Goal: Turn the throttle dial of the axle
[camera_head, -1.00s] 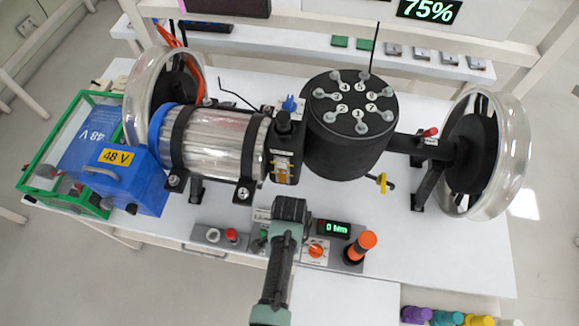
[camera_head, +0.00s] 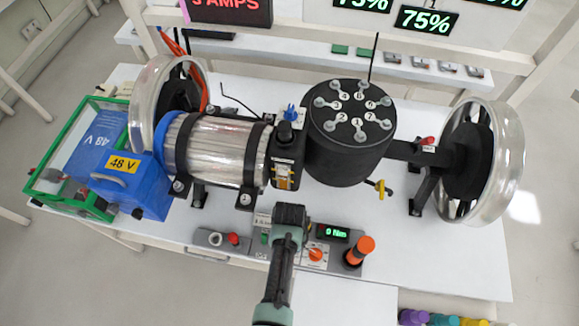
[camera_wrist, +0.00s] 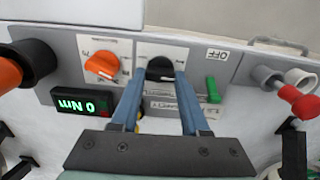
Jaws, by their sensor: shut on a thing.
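A control panel (camera_head: 208,247) lies along the front edge of the table. In the wrist view, my gripper (camera_wrist: 160,80) has its two blue fingers on either side of a black dial (camera_wrist: 160,66) and is shut on it. An orange dial (camera_wrist: 103,65) sits beside it on the panel, left in the wrist view; it also shows in the head view (camera_head: 315,254). I cannot read which label names the throttle. In the head view my arm hides the black dial. The axle has a wheel (camera_head: 468,165) at its right end.
A green-lit display (camera_head: 332,233) reads 0 Nm. An orange-topped knob (camera_head: 362,246) stands right of it and a red knob (camera_head: 233,239) left of my arm. A green lever (camera_wrist: 213,90) is close to the fingers. A blue 48 V battery (camera_head: 130,180) stands at left.

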